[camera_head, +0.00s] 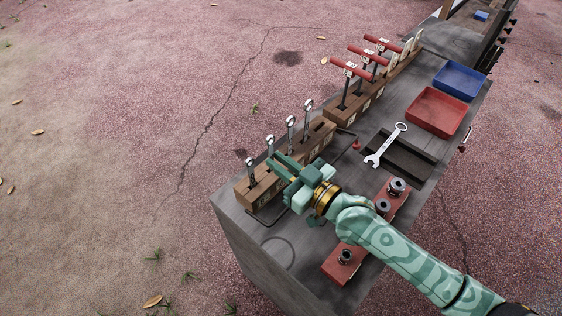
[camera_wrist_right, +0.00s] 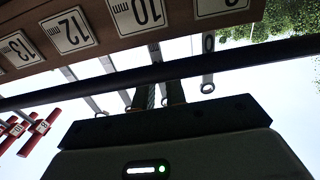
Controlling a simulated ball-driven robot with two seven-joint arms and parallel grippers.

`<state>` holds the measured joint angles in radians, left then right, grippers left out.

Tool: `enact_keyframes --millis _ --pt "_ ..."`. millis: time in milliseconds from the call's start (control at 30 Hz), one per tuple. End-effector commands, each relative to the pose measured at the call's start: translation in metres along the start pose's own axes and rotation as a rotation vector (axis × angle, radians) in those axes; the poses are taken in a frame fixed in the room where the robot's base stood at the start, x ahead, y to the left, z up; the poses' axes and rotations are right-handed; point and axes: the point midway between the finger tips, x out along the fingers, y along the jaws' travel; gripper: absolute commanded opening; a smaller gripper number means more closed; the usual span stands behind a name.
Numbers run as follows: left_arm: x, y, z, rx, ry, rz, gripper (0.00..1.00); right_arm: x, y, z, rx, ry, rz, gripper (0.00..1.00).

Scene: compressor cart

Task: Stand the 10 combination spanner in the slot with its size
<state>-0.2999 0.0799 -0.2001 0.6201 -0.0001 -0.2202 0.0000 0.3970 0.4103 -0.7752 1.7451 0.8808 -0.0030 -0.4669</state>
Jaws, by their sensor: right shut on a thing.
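My right gripper (camera_head: 277,162) is at the front of the wooden spanner rack (camera_head: 262,191), near its left end. It is shut on an upright spanner (camera_head: 270,144), whose ring end shows above the fingers. In the right wrist view, which is upside down, the fingers (camera_wrist_right: 160,95) close around a thin shank (camera_wrist_right: 155,49) in line with the 10 label (camera_wrist_right: 140,12). The shank's lower end is hidden behind the label block, so I cannot tell how deep it sits. A neighbouring spanner (camera_wrist_right: 208,65) stands beside it. My left gripper is not in view.
Other spanners (camera_head: 291,126) stand close by in the rack. A larger spanner (camera_head: 386,147) lies across a dark tray (camera_head: 412,165). Red-handled tools (camera_head: 350,69) stand in a second rack. Red (camera_head: 437,112) and blue (camera_head: 460,80) bins sit at right, and a red fitting block (camera_head: 338,268) nearer.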

Motion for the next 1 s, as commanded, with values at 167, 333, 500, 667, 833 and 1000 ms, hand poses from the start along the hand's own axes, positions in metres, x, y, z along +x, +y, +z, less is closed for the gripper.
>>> enact_keyframes --millis 167,333,500,667,833,1000 --pt "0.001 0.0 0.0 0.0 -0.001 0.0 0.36 -0.001 -0.001 0.006 0.004 -0.008 0.0 0.0" --pt "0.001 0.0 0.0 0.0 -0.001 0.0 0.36 -0.002 -0.001 0.007 0.006 -0.01 0.0 0.35" --pt "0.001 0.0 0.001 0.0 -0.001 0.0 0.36 -0.002 -0.001 0.008 0.007 -0.012 0.0 0.38" --pt "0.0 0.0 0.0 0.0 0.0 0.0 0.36 -0.002 -0.001 0.006 0.007 -0.013 0.0 0.38" --pt "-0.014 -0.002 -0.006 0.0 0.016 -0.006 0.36 -0.002 -0.001 -0.017 0.003 -0.007 0.001 0.38" --pt "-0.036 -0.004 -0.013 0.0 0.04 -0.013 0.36 -0.001 -0.001 -0.051 0.001 -0.002 0.001 0.38"
